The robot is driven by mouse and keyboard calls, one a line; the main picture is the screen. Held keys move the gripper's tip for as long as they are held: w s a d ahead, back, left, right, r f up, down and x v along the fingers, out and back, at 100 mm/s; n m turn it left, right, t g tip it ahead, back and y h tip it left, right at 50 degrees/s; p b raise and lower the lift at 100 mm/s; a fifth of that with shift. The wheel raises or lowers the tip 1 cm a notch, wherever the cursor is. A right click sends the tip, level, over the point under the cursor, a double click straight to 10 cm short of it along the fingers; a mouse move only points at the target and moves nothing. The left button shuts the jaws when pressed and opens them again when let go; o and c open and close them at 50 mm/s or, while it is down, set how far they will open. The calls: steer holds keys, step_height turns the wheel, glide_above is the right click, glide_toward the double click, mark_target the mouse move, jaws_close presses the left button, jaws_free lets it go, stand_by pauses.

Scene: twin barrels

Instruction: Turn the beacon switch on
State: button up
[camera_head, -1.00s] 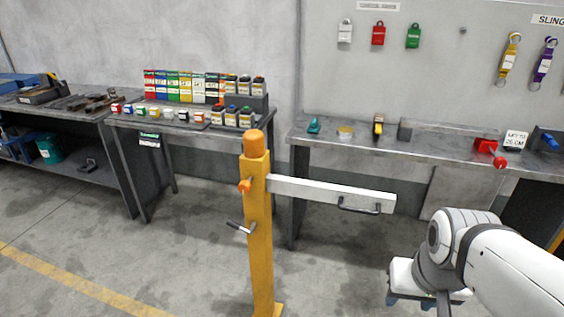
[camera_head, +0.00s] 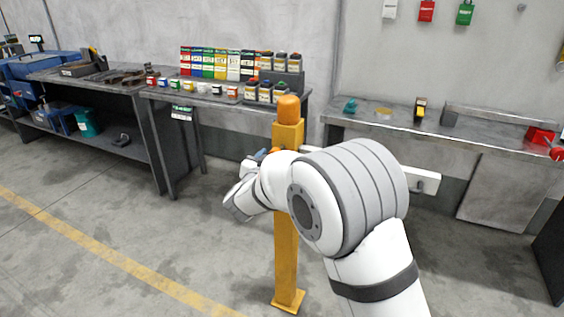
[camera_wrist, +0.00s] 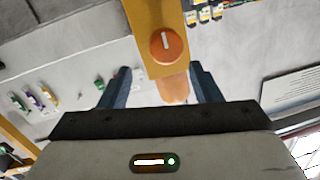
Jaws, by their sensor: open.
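The beacon switch (camera_wrist: 167,45) is a round orange knob with a pale bar on the yellow post. In the wrist view it lies ahead of and between my fingers. The post (camera_head: 287,262) stands upright in the head view, topped by the orange beacon (camera_head: 289,107), which also shows in the wrist view (camera_wrist: 173,89). My gripper (camera_wrist: 160,88) is open and empty, with one finger on each side of the beacon in the picture. The knob sits apart from the fingertips. In the head view my arm covers the middle of the post, and my gripper is mostly hidden.
A white barrier arm (camera_head: 425,180) sticks out right of the post, partly behind my arm. Benches with bottles and boxes (camera_head: 220,64) stand behind along the wall. Open concrete floor (camera_head: 130,225) lies to the left.

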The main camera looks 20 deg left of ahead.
steer(key=shift+m+t+h, duration=0.3)
steer(key=shift+h, duration=0.5)
steer(key=w, duration=0.2)
steer(key=w+f, duration=0.1)
steer(key=w, duration=0.1)
steer(key=w+a+f, duration=0.1)
steer(key=w, duration=0.1)
steer(key=shift+w+a, duration=0.1)
steer(key=shift+w, duration=0.2)
